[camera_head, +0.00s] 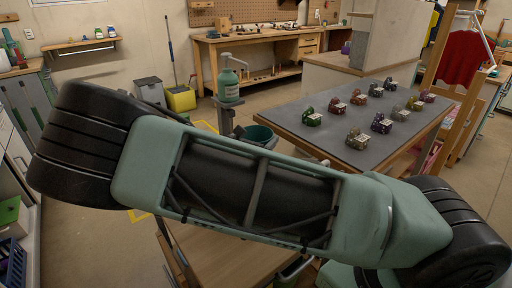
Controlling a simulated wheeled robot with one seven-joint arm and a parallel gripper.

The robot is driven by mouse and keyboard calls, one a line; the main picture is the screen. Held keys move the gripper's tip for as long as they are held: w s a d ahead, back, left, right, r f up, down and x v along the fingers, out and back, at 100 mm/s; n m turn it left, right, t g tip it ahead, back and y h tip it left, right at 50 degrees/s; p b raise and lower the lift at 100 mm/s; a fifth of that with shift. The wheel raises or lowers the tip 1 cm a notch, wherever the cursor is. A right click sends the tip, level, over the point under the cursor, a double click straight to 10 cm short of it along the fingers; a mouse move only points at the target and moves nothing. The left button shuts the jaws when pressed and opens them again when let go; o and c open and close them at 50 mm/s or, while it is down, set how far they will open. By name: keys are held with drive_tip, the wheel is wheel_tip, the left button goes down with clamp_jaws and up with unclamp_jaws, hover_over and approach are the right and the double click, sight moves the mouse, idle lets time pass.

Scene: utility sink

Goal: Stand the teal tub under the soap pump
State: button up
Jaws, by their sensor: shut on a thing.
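The teal tub (262,132) is a dark, open-topped round tub in the middle of the view, near the left edge of the grey-topped table. My arm hides its lower part, so I cannot see what is under it. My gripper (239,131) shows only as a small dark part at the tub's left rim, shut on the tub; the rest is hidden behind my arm. The soap pump (229,86) is a teal bottle with a pump head, on a grey stand just left of and above the tub. The tub looks to the right of the spout, not clearly under it.
The grey-topped table (352,112) to the right carries several small coloured objects in rows. A yellow mop bucket (181,99) and a grey bin (150,91) stand behind. A workbench (255,42) lines the back wall. My arm crosses the foreground and hides much.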

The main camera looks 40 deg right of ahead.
sight(264, 139)
drive_tip(key=shift+f, duration=1.4)
drive_tip(key=shift+f, duration=0.2)
